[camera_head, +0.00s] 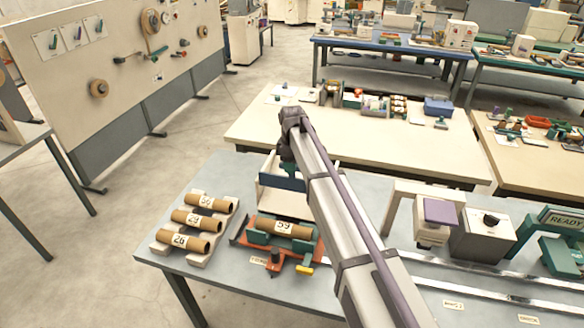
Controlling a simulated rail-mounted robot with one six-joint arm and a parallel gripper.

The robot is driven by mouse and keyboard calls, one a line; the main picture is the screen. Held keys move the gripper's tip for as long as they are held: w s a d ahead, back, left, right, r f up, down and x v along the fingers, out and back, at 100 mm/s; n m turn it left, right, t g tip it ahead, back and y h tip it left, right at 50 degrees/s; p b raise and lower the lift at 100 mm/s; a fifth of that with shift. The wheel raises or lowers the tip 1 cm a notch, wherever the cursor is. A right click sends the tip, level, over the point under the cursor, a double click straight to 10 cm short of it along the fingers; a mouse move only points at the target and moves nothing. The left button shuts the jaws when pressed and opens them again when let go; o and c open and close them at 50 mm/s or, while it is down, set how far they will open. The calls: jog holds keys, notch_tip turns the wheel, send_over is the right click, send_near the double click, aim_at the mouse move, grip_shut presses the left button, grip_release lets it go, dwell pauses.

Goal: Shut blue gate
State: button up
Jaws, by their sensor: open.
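The blue gate (282,181) is a dark blue bar across a pale upright frame (268,166) on the near grey table. Its right end is hidden behind my arm, and I cannot tell how far it stands from shut. Below and in front of it, a cardboard tube marked 59 (283,228) lies in a green and orange cradle (262,239). My gripper (286,154) is open, at the far end of my arm, and appears just above the gate in the picture. Its fingertips are mostly hidden, and I cannot tell whether it touches the gate.
Several numbered tubes lie on a pale rack (222,224) to the left. A yellow-tipped handle (304,270) sticks out at the front. To the right stand a grey box with a black knob (483,236) and a green READY sign (562,220). A cream table (262,126) stands behind.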

aim_at(292, 178)
grip_shut()
dwell(0.3)
notch_tip(292, 178, down, 8)
jog(key=b, duration=0.8)
jog(key=shift+r, duration=0.35)
grip_release()
notch_tip(292, 178, up, 11)
jog(key=p, duration=1.1)
jog(key=shift+p, duration=0.3)
jog(key=shift+f, duration=0.1)
